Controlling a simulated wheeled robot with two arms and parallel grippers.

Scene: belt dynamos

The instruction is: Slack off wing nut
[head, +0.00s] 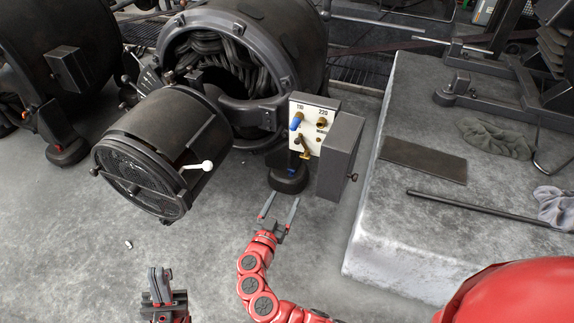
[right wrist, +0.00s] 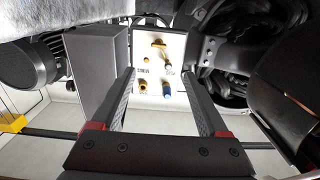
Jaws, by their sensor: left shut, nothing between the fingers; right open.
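A white panel (head: 294,138) marked 110 and 220 is mounted on the front of the dynamo (head: 285,40). A small brass piece (head: 305,154), which looks like the wing nut, sits low on the panel; it also shows in the inverted right wrist view (right wrist: 158,43). A blue plug (head: 296,121) is at 110, and a brass socket (head: 320,124) is at 220. My right gripper (head: 280,205) is open and empty, below and in front of the panel, apart from it. My left gripper (head: 158,272) is shut and empty at the lower left, away from the panel.
A grey box cover (head: 340,157) stands open at the panel's right. A black cylindrical housing (head: 160,145) with a white-knobbed lever (head: 204,166) is at the left. A concrete plinth (head: 400,235) with a rod (head: 470,207) and rags is on the right.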

